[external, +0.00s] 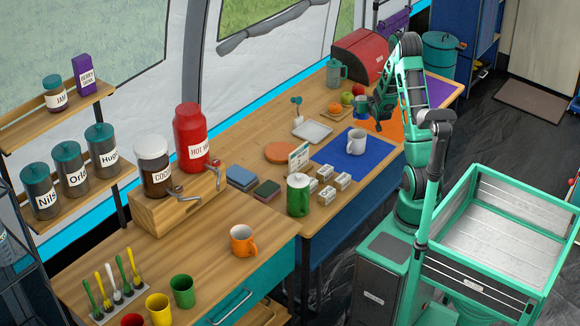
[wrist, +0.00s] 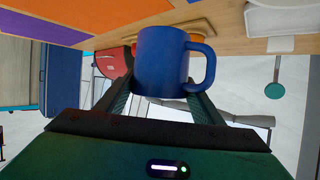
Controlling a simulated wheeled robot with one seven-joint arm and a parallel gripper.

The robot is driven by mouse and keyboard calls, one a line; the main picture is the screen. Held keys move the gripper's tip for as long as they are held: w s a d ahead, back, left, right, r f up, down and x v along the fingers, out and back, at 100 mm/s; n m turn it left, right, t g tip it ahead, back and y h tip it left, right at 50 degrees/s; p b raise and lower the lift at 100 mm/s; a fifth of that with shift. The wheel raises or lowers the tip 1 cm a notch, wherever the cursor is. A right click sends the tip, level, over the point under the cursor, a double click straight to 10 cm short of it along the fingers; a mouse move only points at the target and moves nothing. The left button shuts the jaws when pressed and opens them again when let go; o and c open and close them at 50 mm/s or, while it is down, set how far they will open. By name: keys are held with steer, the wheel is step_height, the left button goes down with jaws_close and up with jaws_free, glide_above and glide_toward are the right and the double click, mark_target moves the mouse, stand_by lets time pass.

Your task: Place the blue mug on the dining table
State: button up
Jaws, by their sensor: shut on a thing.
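The blue mug (wrist: 160,62) fills the middle of the wrist view, with its handle on the right. My gripper (wrist: 160,88) is shut on it, one finger on each side. In the external view the blue mug (external: 360,104) shows small and partly hidden at my gripper (external: 368,104). It appears over the far part of the dining table (external: 262,130), near the orange mat (external: 388,126). I cannot tell whether its base touches the table.
A white mug (external: 357,142) stands on the blue mat (external: 345,160). Fruit on a board (external: 336,113), a grey pitcher (external: 335,72) and a red bread box (external: 360,55) are close behind. A purple mat (external: 440,93) lies at the far right end.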

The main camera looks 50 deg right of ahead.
steer(key=shift+s+d+f, duration=0.1)
steer(key=shift+d+f, duration=0.9)
steer(key=shift+f, duration=0.3)
steer(key=shift+s+d+f, duration=0.1)
steer(key=shift+d+f, duration=0.9)
steer(key=shift+f, duration=0.25)
steer(key=shift+d+f, duration=1)
steer(key=shift+f, duration=0.3)
steer(key=o, duration=1.1)
